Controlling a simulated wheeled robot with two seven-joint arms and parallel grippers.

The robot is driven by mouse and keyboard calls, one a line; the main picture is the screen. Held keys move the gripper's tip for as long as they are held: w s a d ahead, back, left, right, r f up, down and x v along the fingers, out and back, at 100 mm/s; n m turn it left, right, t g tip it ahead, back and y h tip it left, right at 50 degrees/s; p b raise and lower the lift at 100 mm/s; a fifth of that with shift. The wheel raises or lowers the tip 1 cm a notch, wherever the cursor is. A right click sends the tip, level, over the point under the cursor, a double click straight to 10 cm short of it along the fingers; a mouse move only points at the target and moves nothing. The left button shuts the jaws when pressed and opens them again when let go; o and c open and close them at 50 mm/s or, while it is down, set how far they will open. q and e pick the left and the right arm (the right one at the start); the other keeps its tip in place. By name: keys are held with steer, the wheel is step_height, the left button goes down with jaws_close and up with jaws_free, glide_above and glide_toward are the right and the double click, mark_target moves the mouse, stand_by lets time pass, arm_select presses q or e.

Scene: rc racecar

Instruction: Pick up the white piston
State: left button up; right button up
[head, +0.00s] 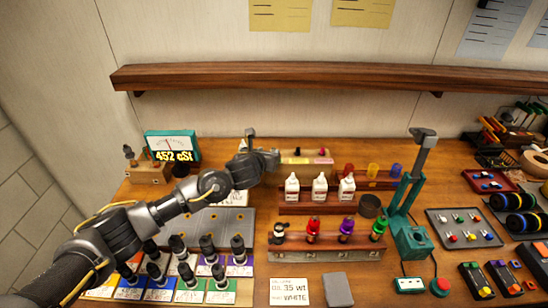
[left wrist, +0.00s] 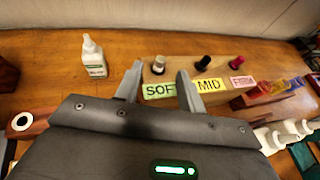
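The white piston (left wrist: 158,65) stands upright in a wooden block (left wrist: 222,77), above the SOFT label, in the left wrist view. A black piston (left wrist: 202,62) stands by the MID label, and a red piston (left wrist: 243,63) stands to its right. My left gripper (left wrist: 159,87) is open and empty, its two fingers apart on either side of the white piston's line. In the head view, my left gripper (head: 274,159) is at the left end of the block, and I cannot make out the white piston there.
White bottles (head: 319,188) stand in a rack in front of the block. A teal press (head: 408,215) stands to the right. A card (head: 289,291) reads 35 wt and WHITE. A meter (head: 171,146) stands back left. A wooden shelf (head: 330,76) overhangs the back.

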mark_target(273, 149)
arm_select(q)
steer(key=b+x, duration=0.3)
steer(key=x, duration=0.1)
steer(key=shift+w+f, duration=0.1)
steer(key=shift+f, duration=0.25)
steer(key=shift+w+d, duration=0.1)
steer(key=shift+d, duration=0.05)
steer(key=shift+r, duration=0.2)
jaws_close()
arm_select(e)
step_height(273, 149, down, 3)
steer(key=shift+f, duration=0.15)
